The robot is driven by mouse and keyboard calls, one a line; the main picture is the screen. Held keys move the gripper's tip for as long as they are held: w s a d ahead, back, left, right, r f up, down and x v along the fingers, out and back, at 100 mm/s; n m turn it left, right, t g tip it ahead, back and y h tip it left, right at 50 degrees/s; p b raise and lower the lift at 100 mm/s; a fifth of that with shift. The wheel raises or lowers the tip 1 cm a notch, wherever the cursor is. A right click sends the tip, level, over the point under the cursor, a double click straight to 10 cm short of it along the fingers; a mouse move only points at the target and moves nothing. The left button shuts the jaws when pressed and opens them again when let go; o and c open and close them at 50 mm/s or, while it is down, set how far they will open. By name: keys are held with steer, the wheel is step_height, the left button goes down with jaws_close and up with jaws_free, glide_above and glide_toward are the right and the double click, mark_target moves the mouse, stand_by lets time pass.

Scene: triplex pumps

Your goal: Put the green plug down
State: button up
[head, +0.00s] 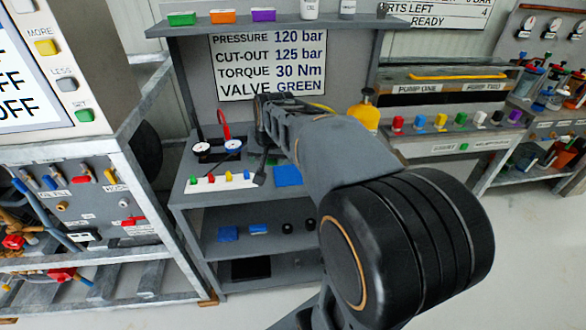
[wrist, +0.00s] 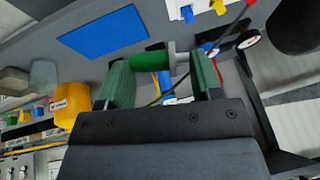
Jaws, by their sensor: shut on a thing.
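In the wrist view my gripper (wrist: 165,75) is shut on a green plug (wrist: 150,61) with a grey end. The plug lies crosswise between the two green finger pads, above the grey bench top. A white strip (head: 222,184) with several small coloured plugs lies left of the mat.
Two dial gauges (head: 233,146) stand behind the strip. A yellow bottle (head: 365,112) stands to the right; it also shows in the wrist view (wrist: 70,106). A shelf (head: 270,29) with coloured bins runs above. Lower shelves (head: 262,242) hold blue and black items.

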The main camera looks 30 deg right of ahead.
steer(key=shift+m, duration=0.4)
steer(key=w+d+f, duration=0.1)
steer(key=d+f, duration=0.1)
steer(key=d, duration=0.2)
steer(key=w+d+f, duration=0.1)
steer(key=d+f, duration=0.1)
steer(key=d, duration=0.2)
steer(key=w+d+f+b, duration=0.1)
steer(key=w+d+f, duration=0.1)
steer(key=d, duration=0.3)
steer(key=shift+f, duration=0.6)
steer(key=shift+w+d+f, duration=0.15)
steer(key=shift+d+f, duration=0.25)
steer(key=shift+f, duration=0.25)
steer(key=shift+d+f+b, duration=0.15)
steer(key=shift+f+b, duration=0.25)
steer(key=shift+f, duration=1.25)
steer(key=shift+f+b, duration=0.5)
steer(key=shift+f, duration=0.1)
steer(key=o, duration=1)
steer(key=shift+r, duration=0.1)
steer(key=shift+o, duration=0.2)
